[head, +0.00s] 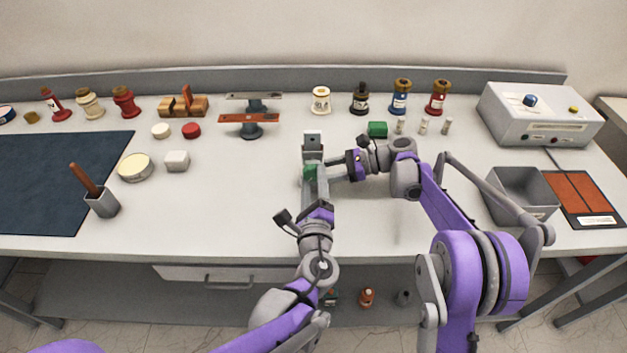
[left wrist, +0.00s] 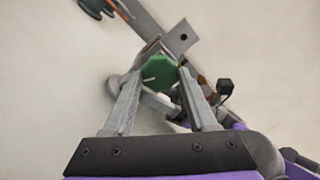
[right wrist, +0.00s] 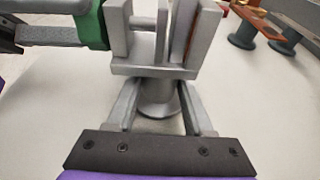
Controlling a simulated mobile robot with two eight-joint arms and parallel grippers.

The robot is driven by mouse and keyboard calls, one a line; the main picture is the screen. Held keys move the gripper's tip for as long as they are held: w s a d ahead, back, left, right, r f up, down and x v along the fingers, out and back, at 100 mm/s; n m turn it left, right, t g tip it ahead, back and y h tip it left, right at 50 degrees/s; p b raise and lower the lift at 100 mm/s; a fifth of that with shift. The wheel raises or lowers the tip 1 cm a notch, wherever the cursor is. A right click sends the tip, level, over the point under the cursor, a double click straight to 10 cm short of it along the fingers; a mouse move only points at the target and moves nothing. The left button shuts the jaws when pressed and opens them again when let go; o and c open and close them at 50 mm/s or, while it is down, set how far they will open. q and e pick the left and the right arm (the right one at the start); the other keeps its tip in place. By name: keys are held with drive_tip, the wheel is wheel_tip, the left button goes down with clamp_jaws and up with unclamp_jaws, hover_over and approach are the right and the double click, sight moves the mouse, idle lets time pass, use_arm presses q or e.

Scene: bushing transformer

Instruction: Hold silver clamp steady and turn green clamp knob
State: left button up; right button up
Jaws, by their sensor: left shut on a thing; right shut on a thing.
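The silver clamp (head: 312,141) stands upright on the white table near the middle, with its round post (right wrist: 158,102) and two jaw plates in the right wrist view. The green clamp knob (head: 310,173) is on the clamp's near side; it also shows in the left wrist view (left wrist: 158,71). My left gripper (left wrist: 160,84) is shut on the green knob, one finger on each side. My right gripper (right wrist: 158,97) is shut on the clamp's post below the jaws, coming from the right. In the head view the arms hide part of the clamp.
An orange-topped stand (head: 249,119) is behind and left of the clamp. A green block (head: 377,129) and small bottles (head: 424,127) are behind my right arm. A grey bin (head: 521,195) and a control box (head: 540,115) stand at the right.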

use_arm(q)
drive_tip(key=shift+n, duration=1.6)
drive_tip(key=o, duration=1.4)
drive_tip(key=shift+c, duration=0.2)
drive_tip(key=s, duration=1.2)
drive_tip(key=shift+d, duration=0.1)
